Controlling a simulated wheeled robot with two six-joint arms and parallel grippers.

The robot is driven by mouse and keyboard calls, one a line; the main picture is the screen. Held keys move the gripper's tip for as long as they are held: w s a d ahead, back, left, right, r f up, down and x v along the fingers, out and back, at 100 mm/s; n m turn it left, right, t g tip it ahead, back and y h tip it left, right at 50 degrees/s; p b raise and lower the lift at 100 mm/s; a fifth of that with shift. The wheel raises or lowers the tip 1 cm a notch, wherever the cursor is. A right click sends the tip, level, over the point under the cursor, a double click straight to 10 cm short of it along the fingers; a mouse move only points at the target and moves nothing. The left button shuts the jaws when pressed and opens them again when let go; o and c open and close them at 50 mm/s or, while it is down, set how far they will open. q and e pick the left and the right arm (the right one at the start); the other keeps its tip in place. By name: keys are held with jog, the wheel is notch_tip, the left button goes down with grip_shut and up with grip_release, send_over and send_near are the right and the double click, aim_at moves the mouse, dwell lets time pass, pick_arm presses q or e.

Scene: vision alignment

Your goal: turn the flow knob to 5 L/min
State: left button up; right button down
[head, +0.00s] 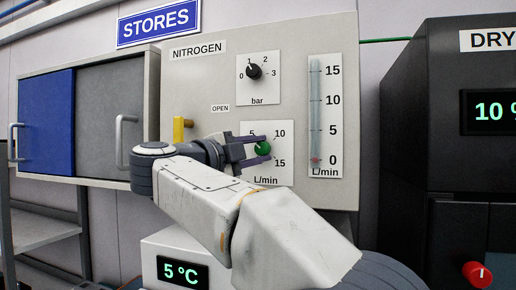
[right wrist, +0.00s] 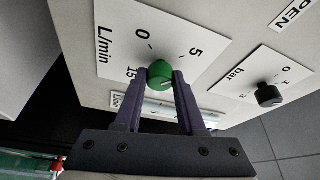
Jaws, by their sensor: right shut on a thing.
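The green flow knob (head: 262,148) sits on a white L/min dial plate (head: 281,177) on the nitrogen panel. In the head view 5, 10 and 15 show around it; the 0 is hidden behind my arm. My right gripper (head: 262,148) reaches it from the left, its two purple fingers closed on the knob. In the right wrist view the green knob (right wrist: 160,75) sits between the fingertips (right wrist: 160,76), with a small pale mark low on its face; the exact setting is hard to read. The flow tube (head: 315,110) has its reddish float near 0. My left gripper is out of view.
A black bar knob (head: 253,72) sits just above the flow dial. A yellow lever (head: 179,130) stands upright by the OPEN label, left of my gripper. A dark dryer (head: 450,150) with a red knob (head: 477,273) stands right. A sliding-door cabinet (head: 85,120) hangs left.

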jog(key=shift+m, duration=0.4)
jog(key=c, duration=0.5)
grip_release()
jog(key=r+b+v, duration=0.1)
jog(key=b+v, duration=0.1)
jog(key=v, duration=0.8)
jog(key=shift+a+f, duration=0.2)
jog(key=shift+f, duration=0.15)
jog(key=shift+s, duration=0.15)
